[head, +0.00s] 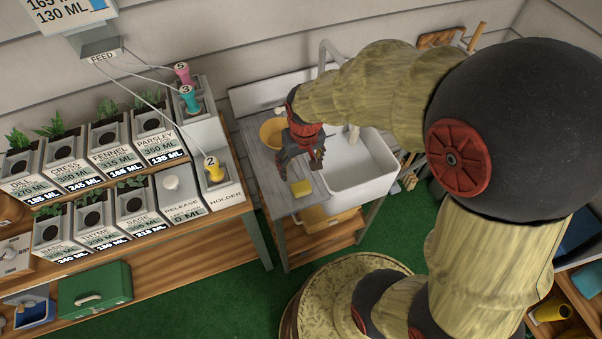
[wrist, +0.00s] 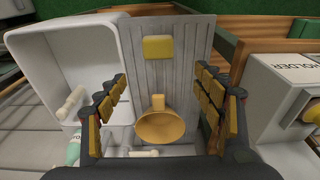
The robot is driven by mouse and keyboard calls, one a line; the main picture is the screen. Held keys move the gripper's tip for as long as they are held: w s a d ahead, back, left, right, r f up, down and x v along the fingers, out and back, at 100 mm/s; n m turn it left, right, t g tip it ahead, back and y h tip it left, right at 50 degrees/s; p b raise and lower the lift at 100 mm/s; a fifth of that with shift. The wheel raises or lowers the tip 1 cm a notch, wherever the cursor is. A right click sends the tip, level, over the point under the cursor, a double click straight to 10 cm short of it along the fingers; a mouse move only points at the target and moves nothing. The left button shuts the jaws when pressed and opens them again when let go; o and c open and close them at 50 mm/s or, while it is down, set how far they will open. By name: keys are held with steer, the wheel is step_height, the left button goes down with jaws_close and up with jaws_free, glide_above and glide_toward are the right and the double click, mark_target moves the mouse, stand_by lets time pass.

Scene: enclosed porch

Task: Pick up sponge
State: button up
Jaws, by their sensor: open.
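The sponge (head: 301,188) is a small yellow block lying on the grey drainboard beside the sink. In the wrist view the sponge (wrist: 158,48) lies flat near the far end of the board, beyond the fingertips and between their lines. My gripper (head: 301,157) hangs over the board, a little behind and above the sponge. In the wrist view my gripper (wrist: 162,85) has its fingers spread wide with nothing between them. The gripper is apart from the sponge.
The white sink basin (head: 352,178) adjoins the board. A planter shelf with a holder (head: 216,172) stands left. Green floor (head: 200,285) lies in front.

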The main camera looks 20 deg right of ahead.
mark_target(301, 186)
steer(key=f+p, duration=0.1)
steer(key=f+g+p, duration=0.1)
steer(key=p, duration=0.1)
steer(key=f+p, duration=0.1)
steer(key=shift+w+a+p, duration=0.1)
steer(key=shift+w+p, duration=0.2)
steer(key=shift+s+f+g+p, duration=0.1)
steer(key=shift+f+g+p, duration=0.25)
steer(key=shift+f, duration=0.4)
steer(key=f, duration=0.4)
steer(key=f+b, duration=0.1)
steer(key=f, duration=0.3)
steer(key=shift+s+d, duration=0.15)
steer(key=shift+d, duration=0.05)
steer(key=shift+c, duration=0.2)
steer(key=c, duration=1)
